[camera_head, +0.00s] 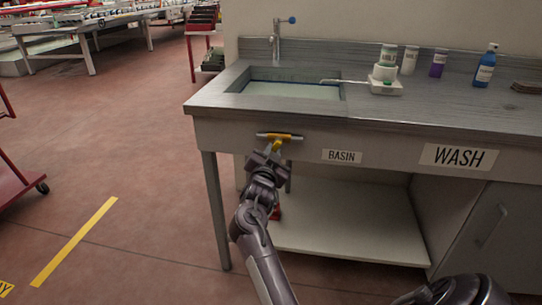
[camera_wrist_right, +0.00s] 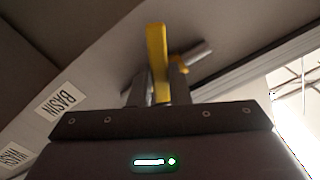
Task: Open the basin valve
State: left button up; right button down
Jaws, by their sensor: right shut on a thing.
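The basin valve's yellow handle (camera_head: 281,137) sits on the front panel of the wash bench, left of the BASIN label (camera_head: 342,156). My right gripper (camera_head: 273,152) is at the handle, reaching up from below. In the right wrist view, the yellow handle (camera_wrist_right: 157,62) stands between the two dark fingers (camera_wrist_right: 158,90), which are shut on it. A grey metal piece of the valve (camera_wrist_right: 194,56) shows behind the handle. The basin (camera_head: 292,90) above holds pale water. My left gripper is not in view.
A faucet (camera_head: 277,40) stands behind the basin. A white lower shelf (camera_head: 340,225) is under the bench. The floor to the left is mostly clear.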

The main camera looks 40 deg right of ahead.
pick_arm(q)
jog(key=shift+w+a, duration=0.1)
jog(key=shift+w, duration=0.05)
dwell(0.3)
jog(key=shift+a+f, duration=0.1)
pick_arm(e)
jog(key=c, duration=1.4)
grip_release()
jog(key=shift+o, duration=0.2)
